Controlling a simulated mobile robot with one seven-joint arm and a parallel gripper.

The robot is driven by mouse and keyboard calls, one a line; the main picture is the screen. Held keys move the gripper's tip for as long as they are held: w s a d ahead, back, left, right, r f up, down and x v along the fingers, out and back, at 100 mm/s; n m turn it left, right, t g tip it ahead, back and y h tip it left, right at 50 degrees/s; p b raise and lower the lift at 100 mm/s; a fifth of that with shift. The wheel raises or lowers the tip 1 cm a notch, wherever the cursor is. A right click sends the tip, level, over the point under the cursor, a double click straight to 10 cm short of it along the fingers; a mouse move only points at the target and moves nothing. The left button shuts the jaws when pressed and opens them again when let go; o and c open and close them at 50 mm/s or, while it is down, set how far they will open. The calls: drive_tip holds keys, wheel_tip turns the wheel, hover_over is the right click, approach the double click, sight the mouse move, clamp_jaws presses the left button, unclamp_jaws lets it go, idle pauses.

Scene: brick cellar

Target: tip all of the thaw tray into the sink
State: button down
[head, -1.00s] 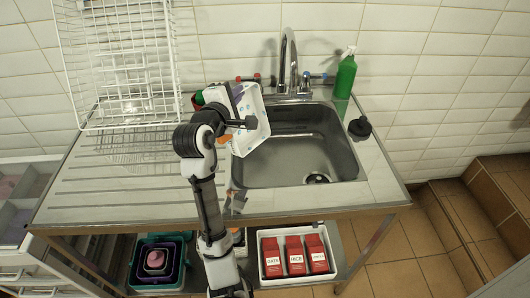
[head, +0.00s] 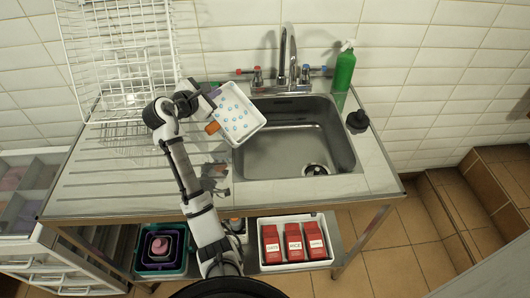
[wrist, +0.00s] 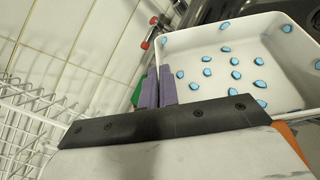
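The thaw tray (head: 258,121) is white and shallow, with many blue drop-shaped spots inside; I cannot tell whether these are loose pieces. It is held tilted over the left rim of the steel sink (head: 297,150), its inside facing the head camera. My gripper (head: 212,110) holds the tray's left side; the exact contact is partly hidden. Purple and orange parts show beside the grip. In the wrist view the tray (wrist: 205,105) fills the upper right, beyond my gripper (wrist: 160,90). The visible sink floor looks empty around its drain.
A tap (head: 283,65) with red and blue handles stands behind the sink. A green bottle (head: 344,70) and a black object (head: 358,121) are at its right. A white wire rack (head: 125,85) stands at left. Red packets sit in a bin (head: 293,266) below.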

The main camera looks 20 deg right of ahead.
drive_tip(key=w+a+f+n+g, duration=0.1)
drive_tip(key=w+a+f+n, duration=0.1)
drive_tip(key=w+f, duration=0.1)
drive_tip(key=w+a+r+n+g+h, duration=0.1)
drive_tip(key=w+r+n, duration=0.1)
drive_tip(key=r, duration=0.9)
drive_tip(key=shift+w+a+g, duration=0.3)
drive_tip(key=shift+w+g, duration=0.1)
drive_tip(key=shift+w, duration=0.45)
